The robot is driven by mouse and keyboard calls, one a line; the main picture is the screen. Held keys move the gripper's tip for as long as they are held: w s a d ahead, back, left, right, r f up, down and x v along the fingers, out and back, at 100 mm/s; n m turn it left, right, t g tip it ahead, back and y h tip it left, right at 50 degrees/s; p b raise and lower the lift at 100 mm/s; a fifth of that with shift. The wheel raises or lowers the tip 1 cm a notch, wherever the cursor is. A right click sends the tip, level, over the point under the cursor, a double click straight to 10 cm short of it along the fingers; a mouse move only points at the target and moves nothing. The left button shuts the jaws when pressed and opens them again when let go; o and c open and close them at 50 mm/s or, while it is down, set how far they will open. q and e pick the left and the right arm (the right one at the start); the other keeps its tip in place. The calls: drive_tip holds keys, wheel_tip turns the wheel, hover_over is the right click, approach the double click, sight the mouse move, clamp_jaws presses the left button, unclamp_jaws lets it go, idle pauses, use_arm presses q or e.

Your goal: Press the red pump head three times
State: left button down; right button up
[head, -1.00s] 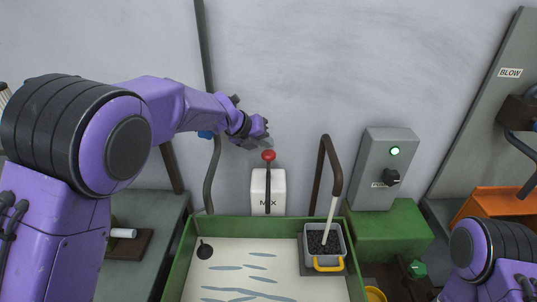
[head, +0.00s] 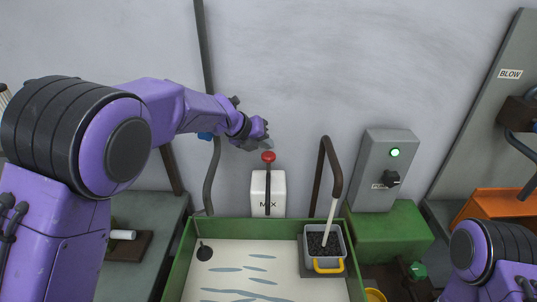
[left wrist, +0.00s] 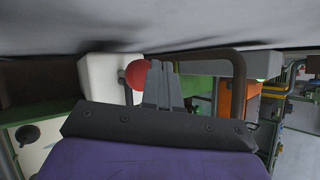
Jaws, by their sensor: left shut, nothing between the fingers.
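The red pump head (head: 268,157) is a round ball on a dark stem above a white box (head: 277,195) marked MIX, against the grey wall. My left gripper (head: 271,148) is shut and empty, just above the red pump head. In the left wrist view the red pump head (left wrist: 136,75) shows beside the shut fingers (left wrist: 161,67), partly behind them. I cannot tell whether the fingers touch it. My right arm (head: 490,255) shows at the lower right, but its gripper is out of view.
A green-rimmed tray (head: 187,240) stands below the MIX box, with a grey bin (head: 309,248) of dark granules in it. A brown bent pipe (head: 334,180) rises to the right of the MIX box. A grey switch box (head: 378,160) with a lit green lamp stands further right.

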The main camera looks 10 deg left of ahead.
sight(265, 155)
idle(0.7)
use_arm(q)
drive_tip(key=shift+f, duration=0.4)
drive_tip(key=shift+s+f+b, duration=0.1)
drive_tip(key=shift+f+b, duration=0.8)
drive_tip(key=shift+f, duration=0.15)
idle(0.7)
drive_tip(key=shift+s+a+f+b, duration=0.2)
drive_tip(key=shift+a+f+b, duration=0.05)
drive_tip(key=shift+f+b, duration=0.15)
idle(0.4)
drive_tip(key=shift+r, duration=0.1)
drive_tip(key=shift+w+d+r+p, duration=0.1)
drive_tip(key=shift+d+r+p, duration=0.05)
drive_tip(key=shift+r+p, duration=0.45)
drive_tip(key=shift+w+d+r+p, duration=0.2)
drive_tip(key=shift+r+p, duration=0.15)
drive_tip(key=shift+p, duration=0.3)
drive_tip(key=shift+w+r+p, duration=0.15)
drive_tip(key=shift+r+p, duration=0.5)
